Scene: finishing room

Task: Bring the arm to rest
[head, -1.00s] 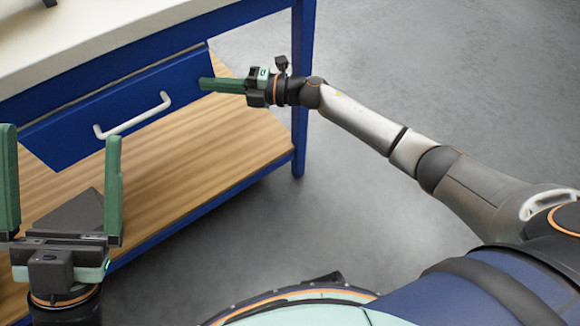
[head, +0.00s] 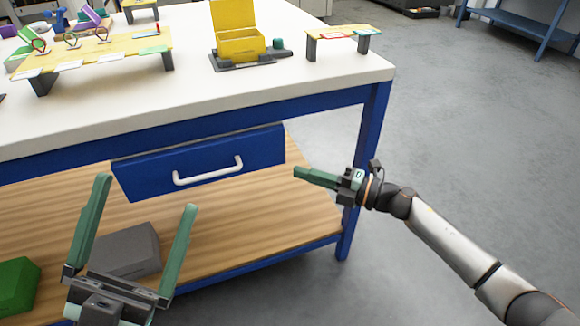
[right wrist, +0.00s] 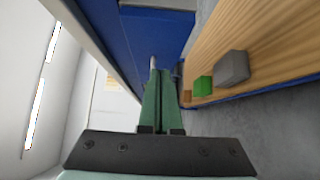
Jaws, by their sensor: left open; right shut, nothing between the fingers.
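My right gripper (head: 316,178) is shut and empty. It points left in the head view, in front of the bench and just right of the blue drawer (head: 135,181), apart from it in the picture. In the right wrist view its two green fingers (right wrist: 161,75) lie together, pointing along the drawer front. My left gripper (head: 145,190) is open and empty at the lower left of the head view, its green fingers spread wide. The white drawer handle (head: 208,171) is free of both grippers.
The workbench (head: 310,83) has a white top with a yellow open box (head: 240,47) and small yellow stands (head: 343,32). Its wooden lower shelf (head: 270,220) holds a grey box (head: 125,252) and a green box (head: 15,284). Grey floor (head: 460,130) lies open to the right.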

